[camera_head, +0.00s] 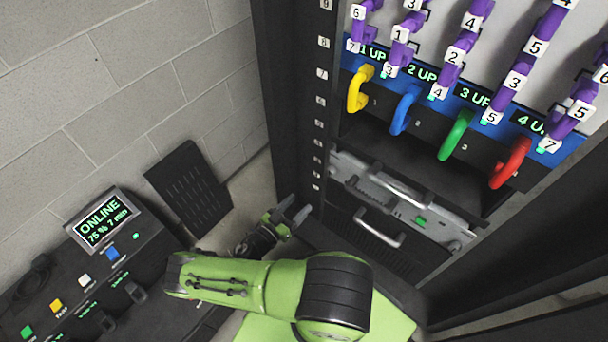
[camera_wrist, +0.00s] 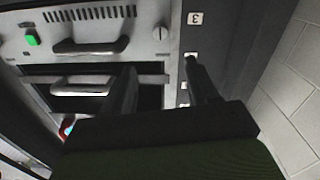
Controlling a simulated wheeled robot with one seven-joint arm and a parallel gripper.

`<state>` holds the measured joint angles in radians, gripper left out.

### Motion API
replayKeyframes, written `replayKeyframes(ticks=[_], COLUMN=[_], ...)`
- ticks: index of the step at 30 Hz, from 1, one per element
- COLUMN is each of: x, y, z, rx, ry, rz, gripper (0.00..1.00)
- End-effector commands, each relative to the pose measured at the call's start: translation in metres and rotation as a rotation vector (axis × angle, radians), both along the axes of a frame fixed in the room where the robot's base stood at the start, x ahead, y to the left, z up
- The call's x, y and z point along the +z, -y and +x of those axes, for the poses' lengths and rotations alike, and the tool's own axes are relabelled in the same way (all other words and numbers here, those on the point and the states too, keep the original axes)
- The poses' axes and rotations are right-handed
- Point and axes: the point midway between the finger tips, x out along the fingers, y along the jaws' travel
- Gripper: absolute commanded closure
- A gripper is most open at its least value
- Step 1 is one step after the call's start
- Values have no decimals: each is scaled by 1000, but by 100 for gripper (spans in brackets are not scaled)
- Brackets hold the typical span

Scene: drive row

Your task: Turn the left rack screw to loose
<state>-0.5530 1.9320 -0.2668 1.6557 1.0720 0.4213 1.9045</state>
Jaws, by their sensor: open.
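A round slotted rack screw (camera_wrist: 159,33) sits on the light metal unit panel (camera_wrist: 115,15) in the wrist view, beside the dark rack post. Its slot looks roughly upright in that view. My gripper (camera_wrist: 160,63) is open and empty, and the screw appears just beyond the gap between its fingertips. I see no contact with the screw. In the head view my gripper (camera_head: 297,206) is near the lower left of the rack, beside the post. The same metal panel (camera_head: 405,204) shows there, but I cannot make out its left screw.
A lower drawer has a metal handle (camera_head: 379,228). Yellow, blue, green and red levers (camera_head: 512,163) hang above. A console with an ONLINE screen (camera_head: 102,222) stands left, by a block wall.

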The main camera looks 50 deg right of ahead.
Motion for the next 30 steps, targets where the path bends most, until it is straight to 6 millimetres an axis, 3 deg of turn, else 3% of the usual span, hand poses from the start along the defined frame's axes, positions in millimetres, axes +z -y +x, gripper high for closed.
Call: replayKeyframes(ticks=[5,21,25,30], x=[-2,-3,-2,-1], y=[16,142,156,159], z=[-1,7,8,9], rx=[6,4,5,7], ry=[7,3,3,2], rz=[-10,-8,-7,-7], gripper=[41,41,41,41])
